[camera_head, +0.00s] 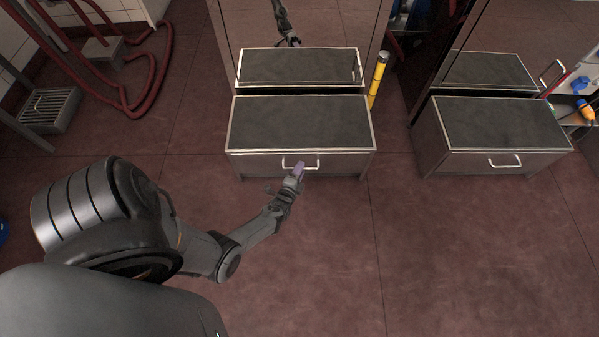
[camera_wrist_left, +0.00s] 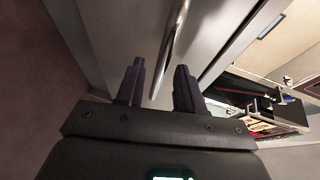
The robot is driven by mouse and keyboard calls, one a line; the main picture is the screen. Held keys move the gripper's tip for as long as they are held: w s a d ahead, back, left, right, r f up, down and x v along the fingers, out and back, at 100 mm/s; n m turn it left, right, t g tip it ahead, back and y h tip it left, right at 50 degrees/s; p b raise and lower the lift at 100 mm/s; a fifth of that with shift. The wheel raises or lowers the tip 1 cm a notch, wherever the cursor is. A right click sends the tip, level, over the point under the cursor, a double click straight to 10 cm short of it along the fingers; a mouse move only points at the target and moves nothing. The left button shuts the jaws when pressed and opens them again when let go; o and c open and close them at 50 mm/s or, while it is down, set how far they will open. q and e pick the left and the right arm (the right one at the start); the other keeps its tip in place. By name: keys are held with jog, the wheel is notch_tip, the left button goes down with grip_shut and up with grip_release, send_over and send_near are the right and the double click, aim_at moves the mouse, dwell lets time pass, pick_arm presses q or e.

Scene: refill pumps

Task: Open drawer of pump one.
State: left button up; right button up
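Two grey-topped drawer units stand side by side in the head view. The nearer-centre drawer (camera_head: 300,124) has a silver bar handle (camera_head: 287,164) on its front; the frames do not label which pump it belongs to. I see a gap between the bar and the fingers. The drawer front looks closed. My right gripper is not in view.
A second drawer unit (camera_head: 500,124) with its own handle (camera_head: 504,161) stands to the right. A yellow post (camera_head: 377,80) is beside the centre unit. Red hoses (camera_head: 150,75) lie on the floor at the left. The floor in front of the drawers is clear.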

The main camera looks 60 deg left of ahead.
pick_arm(q)
jog(key=c, duration=0.6)
grip_shut()
